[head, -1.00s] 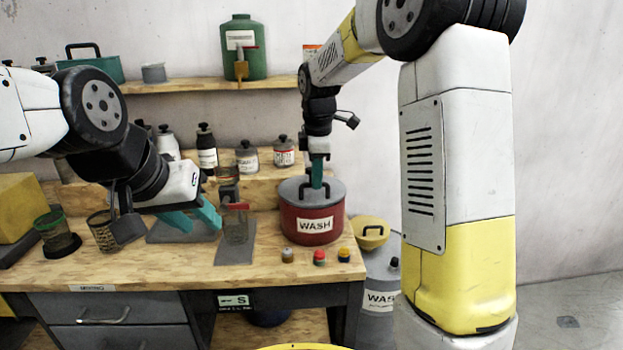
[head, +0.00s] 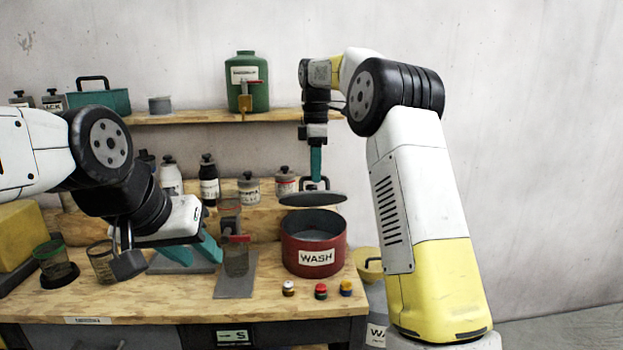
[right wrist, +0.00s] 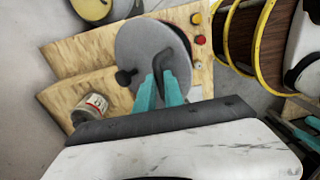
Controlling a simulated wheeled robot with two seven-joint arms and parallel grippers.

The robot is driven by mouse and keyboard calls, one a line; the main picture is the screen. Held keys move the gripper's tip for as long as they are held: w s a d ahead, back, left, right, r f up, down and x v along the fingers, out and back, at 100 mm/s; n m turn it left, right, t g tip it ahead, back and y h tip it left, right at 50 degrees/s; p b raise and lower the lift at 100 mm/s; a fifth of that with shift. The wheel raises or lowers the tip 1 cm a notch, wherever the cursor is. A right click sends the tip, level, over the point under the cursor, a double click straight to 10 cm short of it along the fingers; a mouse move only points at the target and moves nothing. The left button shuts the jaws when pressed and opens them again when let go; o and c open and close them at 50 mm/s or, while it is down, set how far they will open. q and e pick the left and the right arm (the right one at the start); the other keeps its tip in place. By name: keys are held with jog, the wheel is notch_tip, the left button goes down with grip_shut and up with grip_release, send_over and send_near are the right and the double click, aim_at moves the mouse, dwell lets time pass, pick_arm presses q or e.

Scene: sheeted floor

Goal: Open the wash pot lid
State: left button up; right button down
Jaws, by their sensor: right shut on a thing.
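The red wash pot (head: 298,252) with its white WASH label stands on the workbench at the right, its top open. Its grey lid (head: 313,200) hangs level above the pot, clear of the rim. My right gripper (head: 316,178) is shut on the lid's black handle from above.
Three small capped vials (head: 321,291) stand before the pot. Several bottles (head: 208,180) line the raised step behind. A glass vessel (head: 236,257) stands left of the pot. A green jug (head: 246,83) sits on the shelf. A yellow-lidded container (head: 368,262) is right of the bench.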

jog(key=shift+w+f, duration=0.2)
jog(key=shift+w, duration=0.1)
jog(key=c, duration=1.5)
grip_release()
jog(key=shift+w, duration=0.15)
jog(key=shift+o, duration=0.2)
jog(key=shift+r, duration=0.1)
jog(key=shift+r, duration=0.15)
notch_tip(320, 180, up, 8)
jog(key=shift+f, duration=0.25)
